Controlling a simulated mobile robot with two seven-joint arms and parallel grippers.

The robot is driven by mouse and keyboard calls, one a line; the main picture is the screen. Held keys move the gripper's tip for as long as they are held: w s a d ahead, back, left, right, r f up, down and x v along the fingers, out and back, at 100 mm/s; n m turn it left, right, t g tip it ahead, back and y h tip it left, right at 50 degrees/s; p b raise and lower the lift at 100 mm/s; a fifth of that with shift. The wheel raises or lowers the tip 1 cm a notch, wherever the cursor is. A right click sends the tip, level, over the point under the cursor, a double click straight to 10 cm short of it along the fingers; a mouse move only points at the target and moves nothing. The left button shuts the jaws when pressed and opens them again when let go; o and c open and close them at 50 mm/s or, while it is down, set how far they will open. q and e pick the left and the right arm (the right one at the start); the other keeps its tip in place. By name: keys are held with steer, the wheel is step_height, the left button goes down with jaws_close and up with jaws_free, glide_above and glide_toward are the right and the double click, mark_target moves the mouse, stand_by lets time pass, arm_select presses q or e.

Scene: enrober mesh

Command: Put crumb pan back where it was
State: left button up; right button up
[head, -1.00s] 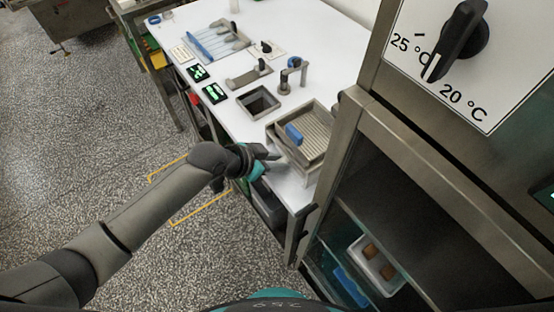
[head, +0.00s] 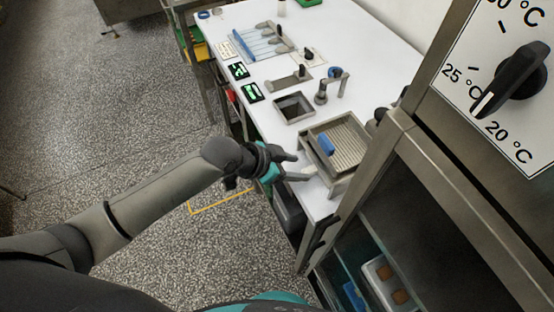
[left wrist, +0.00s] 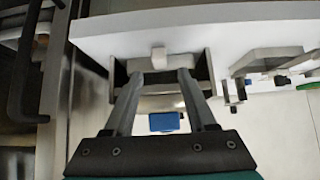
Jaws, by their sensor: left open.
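A grey metal frame with a ribbed mesh top (head: 348,140) stands at the near right end of the white table in the head view. A blue block (head: 326,146) rests on the mesh. My left gripper (head: 300,168) is open at the frame's near left side. In the left wrist view my open fingers (left wrist: 160,76) point at the frame's front, with a pale grey tab (left wrist: 158,59) just beyond and between the tips. I take that tab to be on the crumb pan; most of the pan is hidden under the mesh. My right gripper is out of view.
A steel cabinet with a temperature knob (head: 517,72) rises close on the right. A square well (head: 294,107), a small tap-like post (head: 331,87) and dark displays (head: 251,92) are on the white table (head: 230,40).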

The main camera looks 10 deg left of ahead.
arm_select(q)
steer(key=v, duration=0.8)
steer(key=shift+p, duration=0.45)
steer(key=w+a+f+n+t+y, duration=0.1)
steer(key=w+a+f+n, duration=0.15)
steer(key=f, duration=0.25)
steer(key=w+a+f+n+t+y, duration=0.1)
steer(key=a+f, duration=0.3)
steer(key=f, duration=0.2)
steer(key=s+a+f+n+g+y, duration=0.1)
steer(key=s+a+f+n+y, duration=0.2)
steer(key=f, duration=0.4)
steer(key=s+a+f+y, duration=0.1)
steer(key=s+a+f, duration=0.3)
steer(key=f, duration=0.3)
steer(key=s+f+g, duration=0.1)
steer(key=s+f, duration=0.3)
steer(key=s, duration=0.5)
steer(key=s+d+f+n+g, duration=0.1)
steer(key=s+f, duration=0.3)
steer(key=s, duration=0.6)
steer(key=s+f+n+g+y, duration=0.1)
steer(key=s+f+g, duration=0.2)
steer(key=s, duration=0.6)
step_height(320, 180, down, 2)
steer(key=shift+s+d+f, duration=0.1)
steer(key=shift+s+d, duration=0.1)
steer(key=shift+d, duration=0.1)
steer(key=shift+s, duration=0.1)
